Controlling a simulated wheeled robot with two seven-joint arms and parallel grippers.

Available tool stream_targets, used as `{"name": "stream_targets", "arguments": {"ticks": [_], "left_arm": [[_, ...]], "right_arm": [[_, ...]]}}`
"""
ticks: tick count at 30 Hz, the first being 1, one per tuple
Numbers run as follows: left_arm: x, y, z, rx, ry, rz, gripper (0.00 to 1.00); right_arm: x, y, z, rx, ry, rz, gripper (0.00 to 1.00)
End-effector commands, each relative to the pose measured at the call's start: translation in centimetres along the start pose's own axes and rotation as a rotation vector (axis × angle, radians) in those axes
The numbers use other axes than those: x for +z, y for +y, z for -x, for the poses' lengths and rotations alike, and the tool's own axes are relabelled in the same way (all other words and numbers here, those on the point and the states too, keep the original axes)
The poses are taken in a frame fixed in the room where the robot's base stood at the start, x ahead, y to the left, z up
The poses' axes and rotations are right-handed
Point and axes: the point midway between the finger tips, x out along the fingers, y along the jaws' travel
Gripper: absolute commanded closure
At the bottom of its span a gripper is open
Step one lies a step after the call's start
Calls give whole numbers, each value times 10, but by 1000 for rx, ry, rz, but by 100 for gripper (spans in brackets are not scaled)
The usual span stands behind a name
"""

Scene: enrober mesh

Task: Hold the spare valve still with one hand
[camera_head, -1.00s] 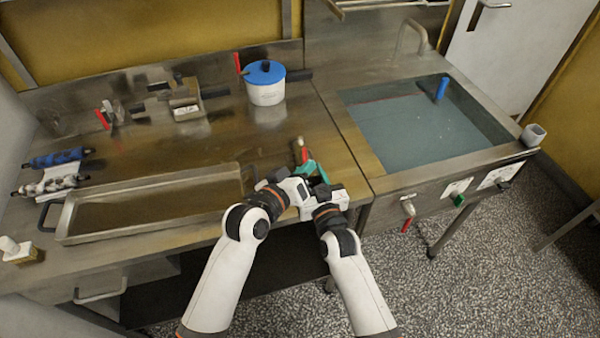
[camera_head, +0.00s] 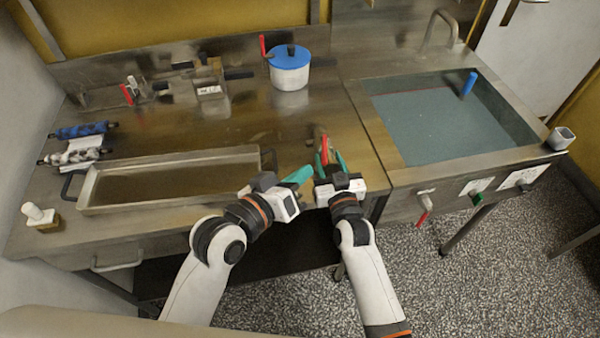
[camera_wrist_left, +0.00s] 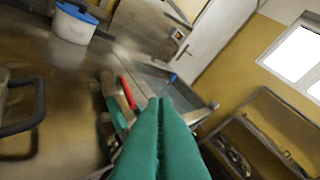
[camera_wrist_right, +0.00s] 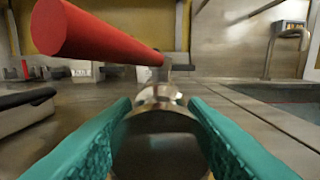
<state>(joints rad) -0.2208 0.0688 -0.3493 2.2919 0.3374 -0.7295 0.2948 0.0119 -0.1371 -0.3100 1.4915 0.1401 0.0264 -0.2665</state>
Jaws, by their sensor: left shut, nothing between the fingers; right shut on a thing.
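The spare valve (camera_head: 324,148) has a red handle and a metal body. It is at the bench's front, left of the sink. My right gripper (camera_head: 329,164) is shut on it. In the right wrist view the valve's round metal body (camera_wrist_right: 158,98) sits between the green fingers, and the red handle (camera_wrist_right: 100,34) sticks out to the upper left. My left gripper (camera_head: 303,173) is shut and empty, left of the right gripper and apart from the valve. Its green fingers (camera_wrist_left: 161,105) lie together in the left wrist view. The valve's lower part is hidden by the right gripper.
A shallow metal tray (camera_head: 90,192) lies left of my grippers. A blue-lidded white pot (camera_head: 290,72) stands behind. The water-filled sink (camera_head: 385,84) is to the right, with valves (camera_head: 424,203) on its front. Another red-handled part (camera_head: 127,94) is at the back left.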

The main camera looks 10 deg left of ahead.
Motion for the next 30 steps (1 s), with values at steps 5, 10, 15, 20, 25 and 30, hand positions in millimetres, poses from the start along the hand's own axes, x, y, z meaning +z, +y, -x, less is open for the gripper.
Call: {"name": "stream_targets", "arguments": {"ticks": [5,10,15,20,25,30], "left_arm": [[0,0,0,0,0,0,100],[0,1,-2,1,6,10,100],[-9,20,-19,20,105,175,100],[-17,57,-44,108,297,540,100],[-5,95,-59,283,491,998,100],[27,118,-56,496,637,1425,100]], "right_arm": [[1,-1,0,-1,-1,0,99],[0,-1,0,-1,-1,0,99],[0,-1,0,-1,-1,0,99],[1,-1,0,-1,-2,0,99],[1,0,0,-1,-2,1,99],[1,0,0,-1,-1,1,99]]}}
